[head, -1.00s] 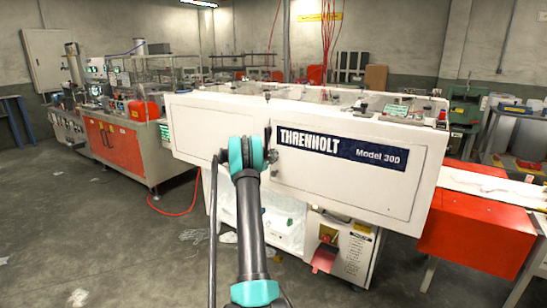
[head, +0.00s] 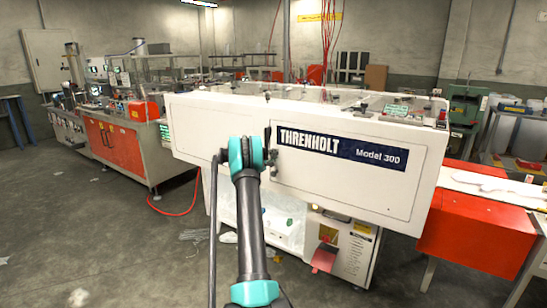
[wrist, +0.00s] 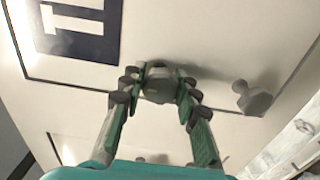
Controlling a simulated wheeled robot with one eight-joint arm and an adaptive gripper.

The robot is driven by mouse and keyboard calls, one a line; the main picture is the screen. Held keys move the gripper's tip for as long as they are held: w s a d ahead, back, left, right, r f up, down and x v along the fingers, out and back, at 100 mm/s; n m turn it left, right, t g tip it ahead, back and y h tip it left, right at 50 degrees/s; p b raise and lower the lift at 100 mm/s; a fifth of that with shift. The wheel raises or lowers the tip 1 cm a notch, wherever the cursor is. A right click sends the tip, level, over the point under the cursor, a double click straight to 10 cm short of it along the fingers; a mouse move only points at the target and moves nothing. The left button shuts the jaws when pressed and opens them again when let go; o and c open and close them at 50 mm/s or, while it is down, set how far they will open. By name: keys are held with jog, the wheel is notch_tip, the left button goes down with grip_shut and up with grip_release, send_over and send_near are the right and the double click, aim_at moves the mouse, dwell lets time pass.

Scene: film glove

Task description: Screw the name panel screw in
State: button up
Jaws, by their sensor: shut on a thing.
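The name panel (head: 345,188) is a white, upright door-like panel with a dark blue "THRENHOLT Model 300" label (head: 342,150). In the wrist view, my gripper (wrist: 159,84) has its green-padded fingers closed on both sides of a grey round-headed name panel screw (wrist: 158,86), at the panel's face. The screw's shaft and how deep it sits are hidden. A second grey knob (wrist: 252,98) sticks out of the white surface to the right, apart from my fingers. In the head view my arm hides most of the gripper.
A grey machine with red doors (head: 110,143) stands at left, with a red hose (head: 175,212) on the floor. The floor at front left is mostly open, with scattered scraps.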

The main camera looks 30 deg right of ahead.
jog(key=o, duration=1.2)
jog(key=shift+a, duration=0.1)
jog(key=v, duration=1.2)
jog(key=shift+s+f, duration=0.1)
